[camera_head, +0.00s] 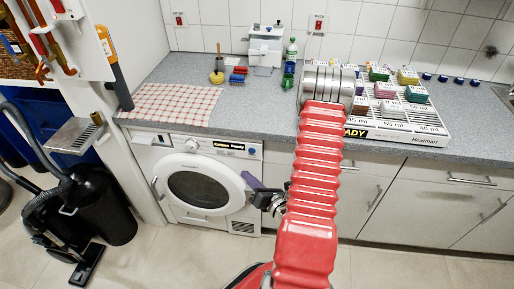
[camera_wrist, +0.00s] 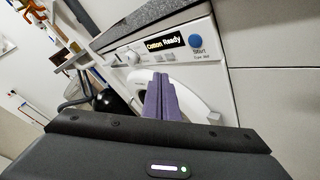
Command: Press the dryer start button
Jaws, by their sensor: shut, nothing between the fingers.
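The dryer (camera_head: 198,188) is a white front-loader under the counter, with a round dark door. Its display (camera_wrist: 163,43) reads "Cotton Ready" in the wrist view. The start button (camera_wrist: 196,41) is a round blue disc right of the display, with "Start" printed under it; in the head view it is too small to make out clearly. My gripper (camera_head: 247,177) is in front of the dryer's right side, below the panel. Its purple fingers (camera_wrist: 160,82) are shut and empty. In the wrist view their tips appear below and left of the button, apart from it.
The grey counter (camera_head: 185,72) juts above the dryer panel. It bears a checked cloth (camera_head: 170,103) and a rack (camera_head: 405,122) with coloured blocks. White cabinets (camera_head: 410,195) stand to the right. A black vacuum cleaner (camera_head: 95,212) stands left. The floor before the dryer is clear.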

